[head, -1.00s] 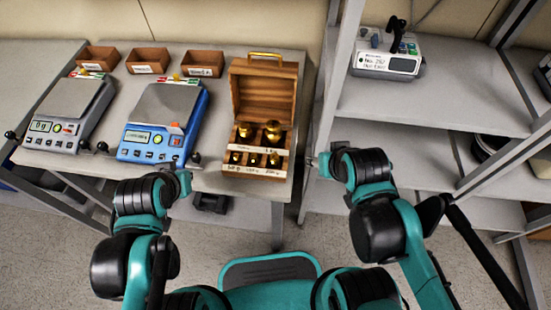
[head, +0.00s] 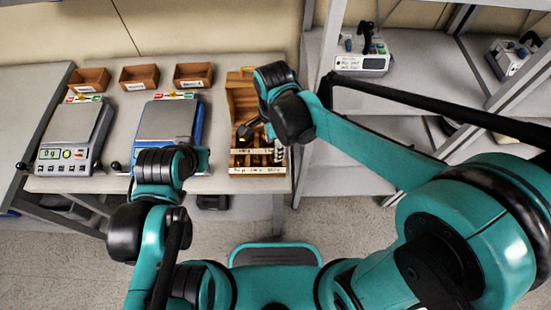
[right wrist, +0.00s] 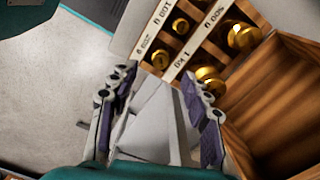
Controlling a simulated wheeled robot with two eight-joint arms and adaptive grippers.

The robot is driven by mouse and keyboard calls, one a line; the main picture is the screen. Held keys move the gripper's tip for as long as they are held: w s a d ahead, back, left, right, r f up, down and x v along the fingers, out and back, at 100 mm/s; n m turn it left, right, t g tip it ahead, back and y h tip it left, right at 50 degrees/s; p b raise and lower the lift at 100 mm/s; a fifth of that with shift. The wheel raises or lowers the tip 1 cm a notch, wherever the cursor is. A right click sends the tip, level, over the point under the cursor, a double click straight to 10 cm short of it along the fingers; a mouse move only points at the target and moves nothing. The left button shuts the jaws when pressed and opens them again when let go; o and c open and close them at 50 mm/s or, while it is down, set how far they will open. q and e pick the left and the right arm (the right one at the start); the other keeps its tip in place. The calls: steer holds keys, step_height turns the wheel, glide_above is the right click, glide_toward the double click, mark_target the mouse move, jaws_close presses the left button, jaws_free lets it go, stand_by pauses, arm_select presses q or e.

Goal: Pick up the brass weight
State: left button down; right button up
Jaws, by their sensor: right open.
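Several brass weights of different sizes sit in the compartments of an open wooden box (head: 240,98) on the table. My left gripper is hidden behind my left arm's last links.
A grey scale (head: 68,155) and a blue scale (head: 168,122) stand left of the box. Small brown bins (head: 139,78) line the table's back. A metal shelf (head: 405,95) with a white pump (head: 362,63) is at the right.

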step_height(320, 180, down, 6)
steer(key=b, duration=0.2)
steer(key=shift+r+b, duration=0.1)
steer(key=shift+b, duration=0.2)
steer(key=shift+r, duration=0.1)
steer(key=shift+c, duration=0.4)
jaws_close()
